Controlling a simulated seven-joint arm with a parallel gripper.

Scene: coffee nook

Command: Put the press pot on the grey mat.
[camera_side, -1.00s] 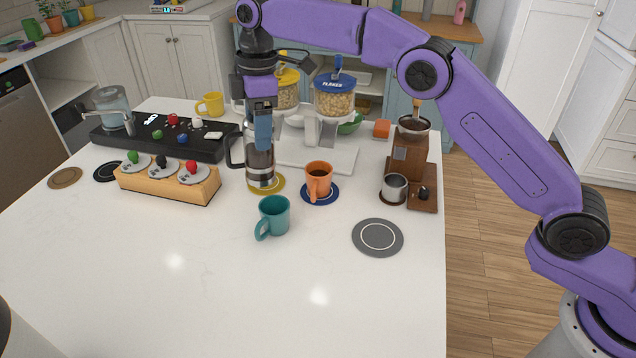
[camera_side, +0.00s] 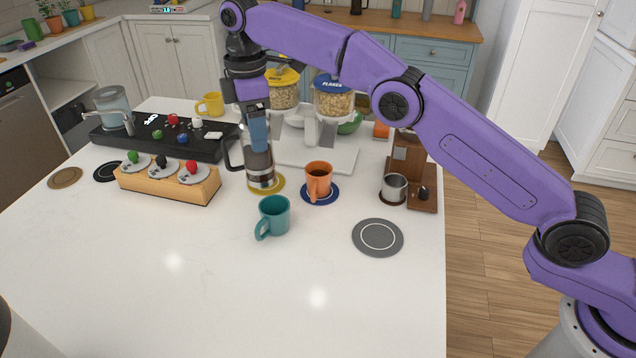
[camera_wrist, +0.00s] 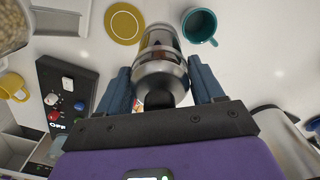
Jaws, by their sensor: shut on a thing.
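The press pot (camera_side: 260,171) is a glass cylinder with metal bands and a dark handle on its left. My gripper (camera_side: 258,138) is shut on its upper part, with a blue finger on each side in the wrist view (camera_wrist: 160,78). The pot leans slightly, its base over the left part of the yellow mat (camera_side: 279,184); I cannot tell whether it touches. In the wrist view the pot (camera_wrist: 161,42) is beside the yellow mat (camera_wrist: 124,23), partly overlapping it. The grey mat (camera_side: 377,237) lies bare at the front right of the counter.
An orange mug (camera_side: 318,180) on a blue mat and a teal mug (camera_side: 274,216) stand between pot and grey mat. A wooden grinder (camera_side: 410,165) and metal cup (camera_side: 394,188) are behind the grey mat. A wooden rack (camera_side: 165,184) is left. The front counter is clear.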

